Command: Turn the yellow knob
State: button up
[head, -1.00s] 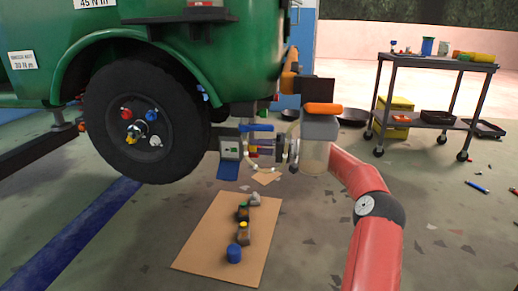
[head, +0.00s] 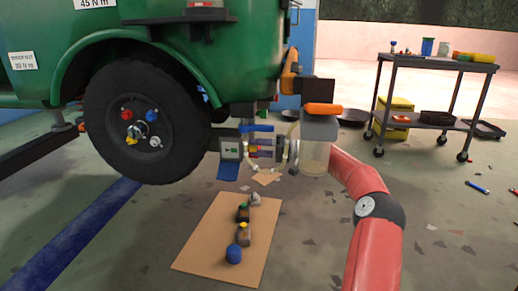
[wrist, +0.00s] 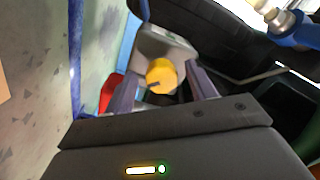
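The yellow knob (wrist: 161,76) shows in the wrist view. It is round with a dark notch and stands at the near end of a grey housing (wrist: 168,43). My gripper (wrist: 163,88) is open, with one finger on each side of the knob in that view and a visible gap to it. I cannot tell how far the knob is from the fingertips in depth. In the head view my gripper (head: 263,147) is beside a small grey device with a screen (head: 230,149), under the green vehicle's rear. The knob cannot be made out there.
The vehicle's black wheel (head: 110,120) with coloured nuts is left of my gripper. A red part (wrist: 110,92) lies by one finger in the wrist view. A brown board (head: 205,245) with small parts lies on the floor. A cart (head: 435,62) stands at right.

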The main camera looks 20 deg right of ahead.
jog(key=p+v, duration=0.1)
jog(key=v, duration=0.6)
jog(key=shift+s+d, duration=0.15)
jog(key=shift+d, duration=0.2)
jog(key=shift+d, duration=0.1)
